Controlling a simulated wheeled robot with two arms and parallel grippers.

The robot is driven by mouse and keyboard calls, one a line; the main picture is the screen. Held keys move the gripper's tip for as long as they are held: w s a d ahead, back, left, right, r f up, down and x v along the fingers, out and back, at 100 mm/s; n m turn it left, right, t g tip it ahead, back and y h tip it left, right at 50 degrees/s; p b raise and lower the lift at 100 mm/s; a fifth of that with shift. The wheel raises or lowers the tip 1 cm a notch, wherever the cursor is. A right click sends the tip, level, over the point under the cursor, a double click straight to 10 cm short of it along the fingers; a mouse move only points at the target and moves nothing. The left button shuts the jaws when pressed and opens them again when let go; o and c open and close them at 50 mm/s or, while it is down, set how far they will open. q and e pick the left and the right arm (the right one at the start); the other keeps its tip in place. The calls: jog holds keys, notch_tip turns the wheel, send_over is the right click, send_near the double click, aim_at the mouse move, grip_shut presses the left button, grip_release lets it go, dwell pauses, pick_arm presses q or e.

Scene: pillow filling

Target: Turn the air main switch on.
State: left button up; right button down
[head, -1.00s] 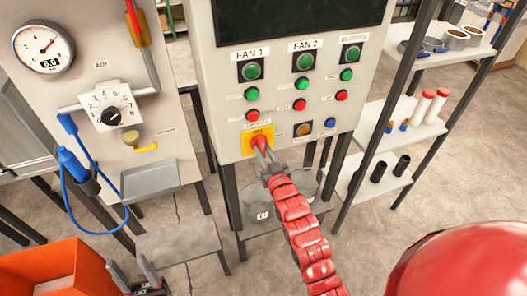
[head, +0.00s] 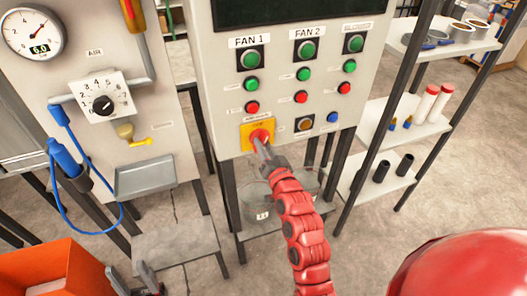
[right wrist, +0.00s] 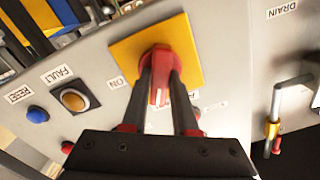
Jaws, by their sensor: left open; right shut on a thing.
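The air main switch is a red rotary knob (head: 260,135) on a yellow plate (head: 248,143), at the lower left of the control panel. My right gripper (head: 263,150) is at the knob with its fingers on it. In the right wrist view the two dark fingers (right wrist: 161,95) lie on either side of the red knob (right wrist: 160,58) and grip it. A word "ON" shows beside the yellow plate (right wrist: 130,50); the knob's exact setting is hard to read. My left gripper (head: 148,284) is open and empty at the bottom left, beside the orange bin.
Green, red, amber and blue buttons sit close to the switch on the panel (head: 225,100). A dial box (head: 103,98) and gauge (head: 33,33) are on the left panel. A shelf rack (head: 400,125) stands at right, an orange bin (head: 60,265) at bottom left.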

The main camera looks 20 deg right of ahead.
jog(key=shift+m+b, duration=1.45)
jog(key=shift+m, duration=4.85)
jog(key=c, duration=0.7)
grip_release()
